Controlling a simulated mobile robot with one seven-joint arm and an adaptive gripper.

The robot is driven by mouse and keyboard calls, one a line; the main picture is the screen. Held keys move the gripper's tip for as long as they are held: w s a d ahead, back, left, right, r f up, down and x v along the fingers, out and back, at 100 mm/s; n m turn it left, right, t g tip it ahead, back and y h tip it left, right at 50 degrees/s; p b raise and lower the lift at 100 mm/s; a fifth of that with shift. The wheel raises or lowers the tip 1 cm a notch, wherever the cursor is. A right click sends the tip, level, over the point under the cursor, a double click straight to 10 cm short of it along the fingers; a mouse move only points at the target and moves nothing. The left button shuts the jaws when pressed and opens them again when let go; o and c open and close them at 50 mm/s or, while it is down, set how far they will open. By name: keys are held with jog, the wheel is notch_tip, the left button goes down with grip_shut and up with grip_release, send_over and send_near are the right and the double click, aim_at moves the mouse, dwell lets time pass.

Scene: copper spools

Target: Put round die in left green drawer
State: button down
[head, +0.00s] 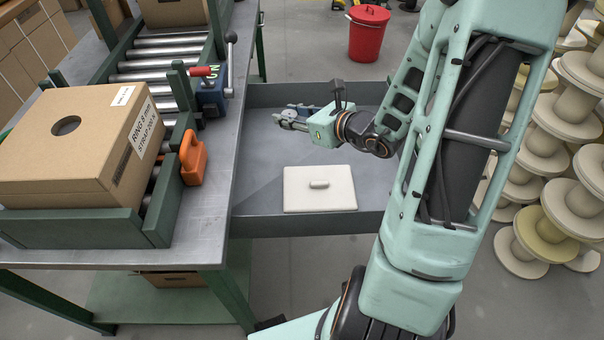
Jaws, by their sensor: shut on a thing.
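My gripper (291,117) is over the far part of a wide, shallow grey drawer (255,215) that stands open at the right side of the workbench. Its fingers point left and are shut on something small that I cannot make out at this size. I cannot tell whether that is the round die, and no round die shows clearly elsewhere. A flat, pale square block (320,203) with a small raised oblong grip lies in the near part of the drawer, apart from my gripper. My arm hides the drawer's right end.
A roller conveyor (155,65) on the bench carries a cardboard box (90,120) with a round hole. An orange handle (194,160) and a blue lever unit (212,92) stand by the bench's edge. A red bin (369,35) is behind; pale spools (545,225) are stacked right.

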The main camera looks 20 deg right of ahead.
jog(key=shift+w+d+f+m+h+b, duration=0.1)
jog(key=shift+d+f+m+h+b, duration=0.1)
jog(key=shift+f+b, duration=0.3)
jog(key=shift+d+f+m+h+b, duration=0.1)
jog(key=shift+f+m+b, duration=0.1)
jog(key=shift+f+b, duration=0.3)
send_over(315, 147)
notch_tip(315, 147, down, 4)
jog(key=d+f, duration=0.1)
jog(key=w+d+f+b, duration=0.1)
jog(key=f, duration=0.1)
jog(key=d+f+b, duration=0.1)
jog(key=f, duration=0.1)
jog(key=shift+w+d, duration=0.35)
jog(key=shift+d+f, duration=0.15)
jog(key=shift+f, duration=0.05)
jog(key=shift+w+d+f+b, duration=0.15)
jog(key=shift+f+b, duration=0.15)
jog(key=shift+f, duration=0.6)
jog(key=shift+w+d+f+b, duration=0.1)
jog(key=shift+f+b, duration=0.2)
jog(key=shift+f, duration=0.6)
jog(key=shift+f, duration=0.1)
jog(key=shift+f, duration=0.15)
jog(key=c, duration=1.5)
grip_release()
jog(key=shift+s, duration=0.1)
